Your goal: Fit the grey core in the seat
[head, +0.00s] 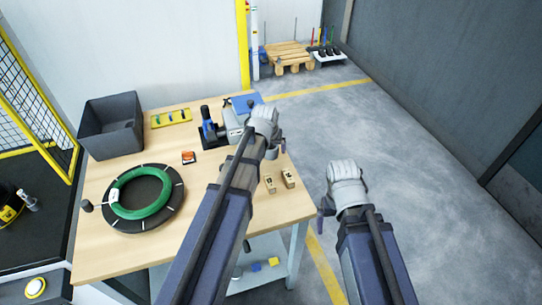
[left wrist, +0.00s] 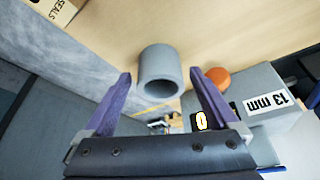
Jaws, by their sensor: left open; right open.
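The grey core (left wrist: 160,72) is a short hollow cylinder on the wooden table in the left wrist view, its open end toward the camera. My left gripper (left wrist: 160,84) is open, with one purple finger on each side of the core. Gaps show between the fingers and the core, so it is not gripped. In the head view my left wrist hides most of this spot. My right gripper (head: 325,208) is open and empty, off the table's right side. I cannot make out the seat for certain.
A grey block marked 13 mm (left wrist: 265,103) and an orange knob (left wrist: 218,77) stand close right of the core.

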